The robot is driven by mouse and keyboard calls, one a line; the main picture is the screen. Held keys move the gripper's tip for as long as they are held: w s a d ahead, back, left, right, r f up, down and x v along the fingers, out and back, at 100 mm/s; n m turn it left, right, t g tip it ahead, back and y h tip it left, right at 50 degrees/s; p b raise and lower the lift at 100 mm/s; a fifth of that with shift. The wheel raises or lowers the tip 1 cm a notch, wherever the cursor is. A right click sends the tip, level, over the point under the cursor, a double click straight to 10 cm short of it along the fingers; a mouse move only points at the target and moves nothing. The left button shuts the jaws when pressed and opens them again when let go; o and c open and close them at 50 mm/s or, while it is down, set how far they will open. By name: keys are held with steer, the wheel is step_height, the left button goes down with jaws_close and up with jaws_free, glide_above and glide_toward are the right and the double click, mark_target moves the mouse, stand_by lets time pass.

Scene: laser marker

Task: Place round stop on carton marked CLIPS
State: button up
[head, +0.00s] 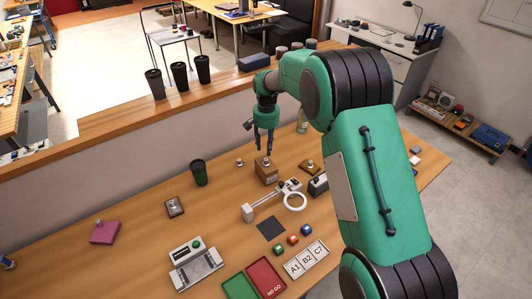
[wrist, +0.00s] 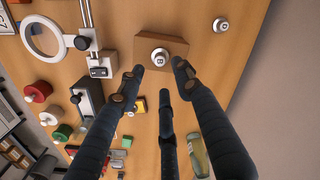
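A small brown carton (head: 268,178) stands on the wooden table; its marking is too small to read. It also shows in the wrist view (wrist: 179,46). A round silver stop (head: 266,161) sits on top of the carton, and in the wrist view the stop (wrist: 160,57) has a dark mark on its top. My gripper (head: 259,143) is above the carton with its three fingers spread. In the wrist view the gripper (wrist: 160,75) is open and empty, its fingertips around the stop's near side, apart from it. Another round silver stop (head: 240,162) stands alone on the table.
A dark green cup (head: 199,173) stands left of the carton. A ring magnifier (head: 295,201) on an arm lies close in front. A bottle (head: 302,126) stands behind.

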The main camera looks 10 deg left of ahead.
steer(key=shift+r, duration=2.35)
steer(key=s+d+r+t, duration=0.1)
steer(key=s+d+r, duration=0.85)
steer(key=r, duration=0.25)
steer(key=s+d+r+t, duration=0.2)
steer(key=s+d+r, duration=0.6)
steer(key=d+r, duration=0.35)
steer(key=s+d+r+t, duration=0.1)
steer(key=s+d+r, duration=0.1)
steer(key=s+d, duration=0.35)
steer(key=s+d+r, duration=0.2)
steer(key=s+d, duration=0.1)
steer(key=s, duration=0.6)
steer(key=s+d+f, duration=0.2)
steer(key=s, duration=0.6)
steer(key=s+d+f+t, duration=0.1)
steer(key=s+d, duration=0.2)
steer(key=s, duration=0.5)
steer(key=shift+s+d+f+t, duration=0.15)
steer(key=shift+d+f+t, duration=0.15)
steer(key=shift+f, duration=0.1)
